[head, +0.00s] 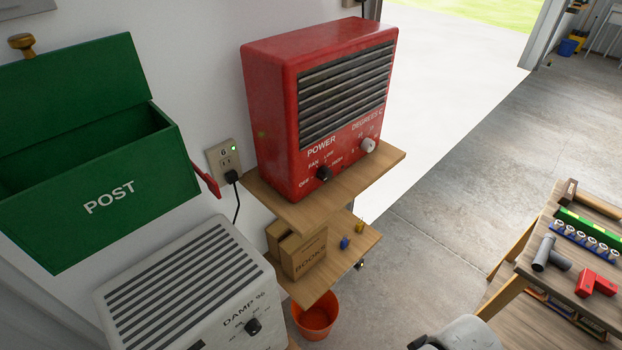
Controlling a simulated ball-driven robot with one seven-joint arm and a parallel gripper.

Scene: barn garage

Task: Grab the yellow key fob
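A small yellow item (360,227), which looks like the yellow key fob, is on the lower wooden shelf (322,281), near its back right edge. A small blue item (344,242) of similar size is just in front and to the left of it, apart from it. Both are too small to make out in detail. My gripper is not in view; only a pale grey part, likely of my arm, shows at the bottom edge.
A red heater (285,130) stands on the upper shelf (330,203), above the lower one. A cardboard books box (303,252) is left of the small items. An orange bucket (316,318) is below. A workbench (545,262) with tools stands right; floor between is clear.

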